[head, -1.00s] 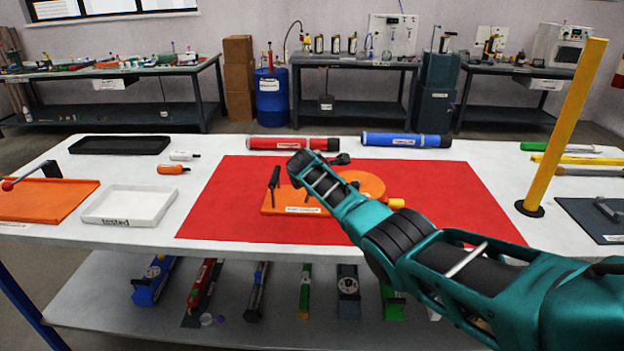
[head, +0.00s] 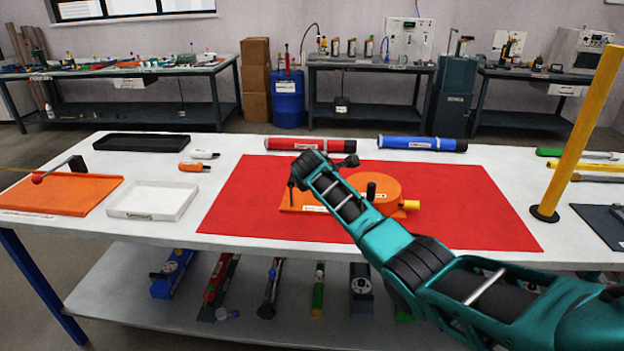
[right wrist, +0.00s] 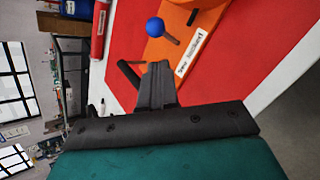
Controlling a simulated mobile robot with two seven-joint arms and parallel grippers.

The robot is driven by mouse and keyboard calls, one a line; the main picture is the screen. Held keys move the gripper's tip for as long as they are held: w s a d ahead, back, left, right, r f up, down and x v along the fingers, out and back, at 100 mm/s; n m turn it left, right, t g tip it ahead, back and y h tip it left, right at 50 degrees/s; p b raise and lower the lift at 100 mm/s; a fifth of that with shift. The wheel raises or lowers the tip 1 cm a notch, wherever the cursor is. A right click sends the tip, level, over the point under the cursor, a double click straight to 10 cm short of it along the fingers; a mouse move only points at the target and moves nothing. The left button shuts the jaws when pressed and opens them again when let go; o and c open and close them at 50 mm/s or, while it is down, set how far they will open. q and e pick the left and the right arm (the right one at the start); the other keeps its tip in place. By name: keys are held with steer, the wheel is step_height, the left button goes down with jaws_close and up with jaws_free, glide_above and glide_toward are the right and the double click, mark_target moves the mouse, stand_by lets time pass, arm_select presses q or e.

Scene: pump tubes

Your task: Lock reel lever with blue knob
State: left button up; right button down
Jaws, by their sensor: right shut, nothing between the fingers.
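An orange reel device (head: 385,190) lies on the red mat (head: 480,205), partly behind my right arm. A black post (head: 371,190) and a yellow end piece (head: 411,205) show on it. My left gripper is not in view.
Red (head: 310,144) and blue (head: 420,143) tubes lie behind the mat. A yellow pole (head: 580,130) stands at right. The mat's left part is clear.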

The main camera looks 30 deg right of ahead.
steer(key=v, duration=0.7)
steer(key=shift+a, duration=0.45)
steer(key=shift+w, duration=0.15)
